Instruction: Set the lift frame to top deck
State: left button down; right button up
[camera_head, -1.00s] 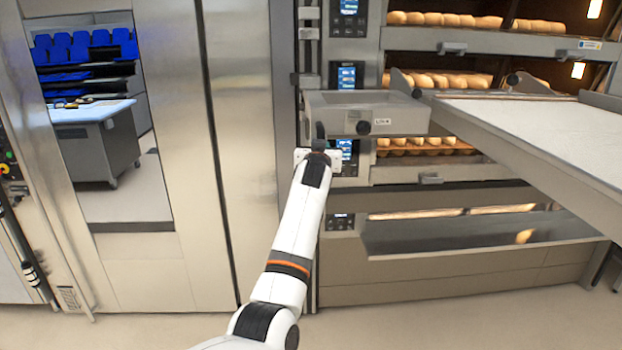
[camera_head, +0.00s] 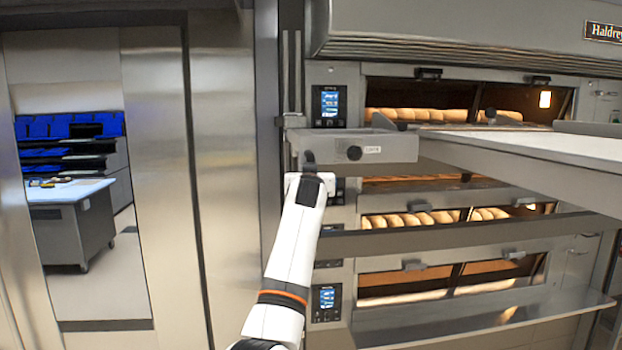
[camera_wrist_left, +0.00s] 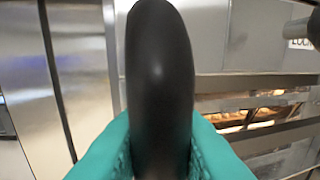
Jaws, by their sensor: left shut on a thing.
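The lift frame (camera_head: 400,148) is a grey metal carriage with a black round knob (camera_head: 354,153) and a small label on its front. It carries a long pale loader surface (camera_head: 560,148) reaching to the right. It stands just below the top deck opening (camera_head: 450,115) and covers part of the second deck. My left gripper (camera_head: 310,174) is at the carriage's left front. In the left wrist view its green fingers are shut on a thick black handle (camera_wrist_left: 160,80), which hides much behind it. My right gripper is not in view.
The stacked deck oven has loaves in its top and third decks (camera_head: 430,218), with control screens (camera_head: 329,102) at its left. A steel hood (camera_head: 470,40) overhangs the top. A flat shelf (camera_head: 480,320) juts out low. Tall steel panels (camera_head: 230,170) stand close at left.

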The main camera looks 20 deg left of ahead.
pick_arm(q)
jog(key=shift+r, duration=0.35)
jog(key=c, duration=1.3)
grip_release()
jog(key=shift+s, duration=0.1)
jog(key=b+v, duration=0.7)
jog(key=v, duration=0.5)
jog(key=shift+b, duration=0.35)
jog(key=shift+d, duration=0.1)
